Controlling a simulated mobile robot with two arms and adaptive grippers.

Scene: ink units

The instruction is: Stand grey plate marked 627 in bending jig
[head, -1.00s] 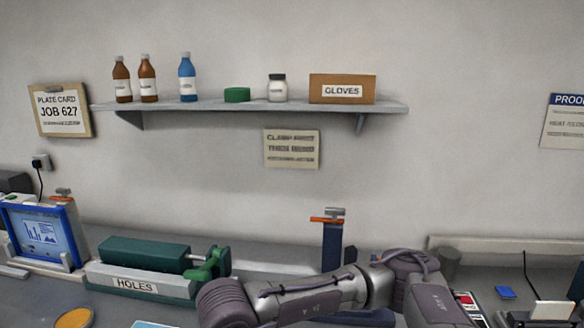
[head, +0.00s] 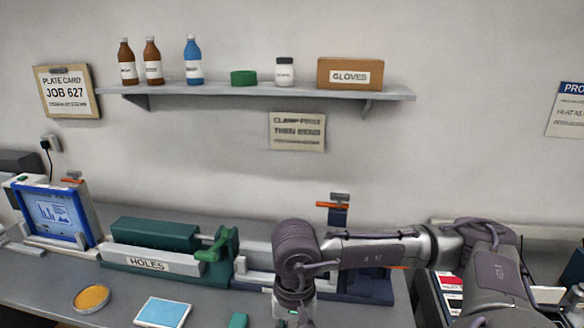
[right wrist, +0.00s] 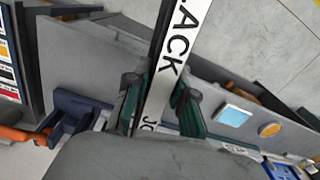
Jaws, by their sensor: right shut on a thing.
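A dark blue fixture with an orange lever (head: 334,206), apparently the bending jig, stands behind my right arm, partly hidden. My left gripper is not in view.
A green unit (head: 155,234) with a "HOLES" label (head: 148,264) stands left of the hand. A blue pad (head: 163,312) and an orange disc (head: 91,298) lie in front. A blue-framed screen (head: 54,213) is at far left.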

